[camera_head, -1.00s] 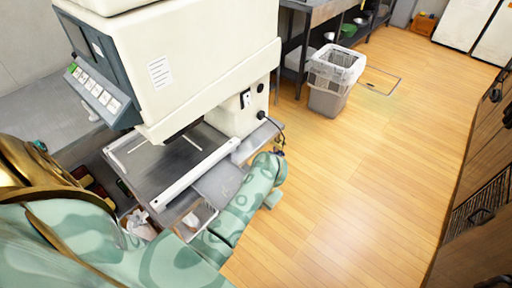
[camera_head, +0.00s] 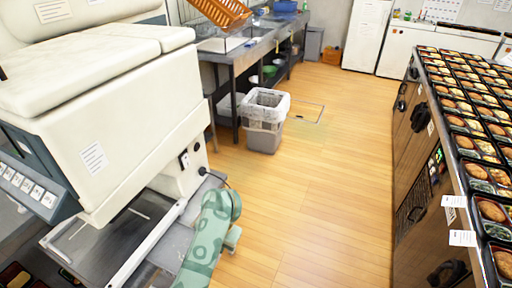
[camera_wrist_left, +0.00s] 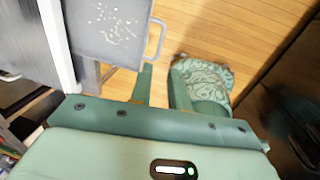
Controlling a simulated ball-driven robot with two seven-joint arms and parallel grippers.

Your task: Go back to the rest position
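My left gripper (camera_wrist_left: 160,88) shows in the left wrist view as two green fingers with a narrow strip of wooden floor between them. It is open and holds nothing. A patterned green part of my own body shows just beyond the right finger. In the head view a patterned green arm of mine reaches up from the bottom, beside the machine, but no gripper can be made out there. My right gripper is in neither view.
A large cream machine (camera_head: 95,100) with a metal bed stands close on the left. A lined grey bin (camera_head: 265,130) stands ahead. On the right, a long counter (camera_head: 460,185) carries rows of filled bento trays (camera_head: 492,210). The wooden floor (camera_head: 320,190) between is clear.

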